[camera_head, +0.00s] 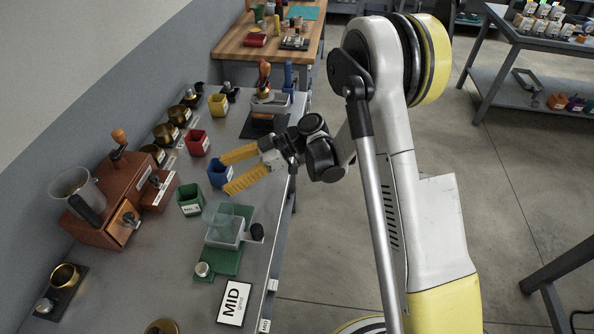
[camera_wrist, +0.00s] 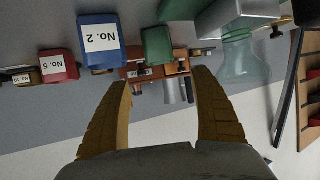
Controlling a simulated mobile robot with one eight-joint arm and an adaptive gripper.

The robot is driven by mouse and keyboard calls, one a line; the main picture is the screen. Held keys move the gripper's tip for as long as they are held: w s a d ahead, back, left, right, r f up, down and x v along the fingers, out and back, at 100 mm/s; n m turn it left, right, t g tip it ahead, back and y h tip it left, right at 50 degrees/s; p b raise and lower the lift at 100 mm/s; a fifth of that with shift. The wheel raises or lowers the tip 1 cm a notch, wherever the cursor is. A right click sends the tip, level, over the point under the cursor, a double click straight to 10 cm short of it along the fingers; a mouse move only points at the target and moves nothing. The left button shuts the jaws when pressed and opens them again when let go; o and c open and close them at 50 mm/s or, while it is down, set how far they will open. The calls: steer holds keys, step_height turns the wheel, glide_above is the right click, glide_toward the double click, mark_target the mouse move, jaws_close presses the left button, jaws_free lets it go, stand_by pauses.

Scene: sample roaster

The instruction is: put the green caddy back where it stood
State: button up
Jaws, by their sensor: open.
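The green caddy (camera_head: 190,199) stands upright on the grey counter, left of and nearer than the blue caddy (camera_head: 219,173) in the head view. In the wrist view the green caddy (camera_wrist: 158,46) shows at the top middle, beyond the gap between my fingers. The blue caddy with a "No. 2" label (camera_wrist: 98,40) is just left of it there. My gripper (camera_head: 224,175) is open, its two yellow fingers spread and empty. In the head view the fingers overlap the blue caddy; they also show in the wrist view (camera_wrist: 156,78).
Red (camera_head: 197,142) and yellow (camera_head: 218,105) caddies stand farther back. A brown wooden grinder (camera_head: 98,216) is left of the green caddy. A green scale with a clear vessel (camera_head: 222,235) is to its right, and a "MID" card (camera_head: 235,302) lies in front.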

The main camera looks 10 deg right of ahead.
steer(key=s+d+r+m+t+h, duration=0.3)
steer(key=s+d+r+m+h, duration=0.25)
steer(key=d+r+m, duration=0.35)
steer(key=s+d+r+m+t+h, duration=0.4)
steer(key=s+d+m+h, duration=0.4)
steer(key=s+d, duration=0.6)
steer(key=shift+s+r+m, duration=0.25)
steer(key=shift+r+m, duration=0.25)
steer(key=shift+r, duration=0.2)
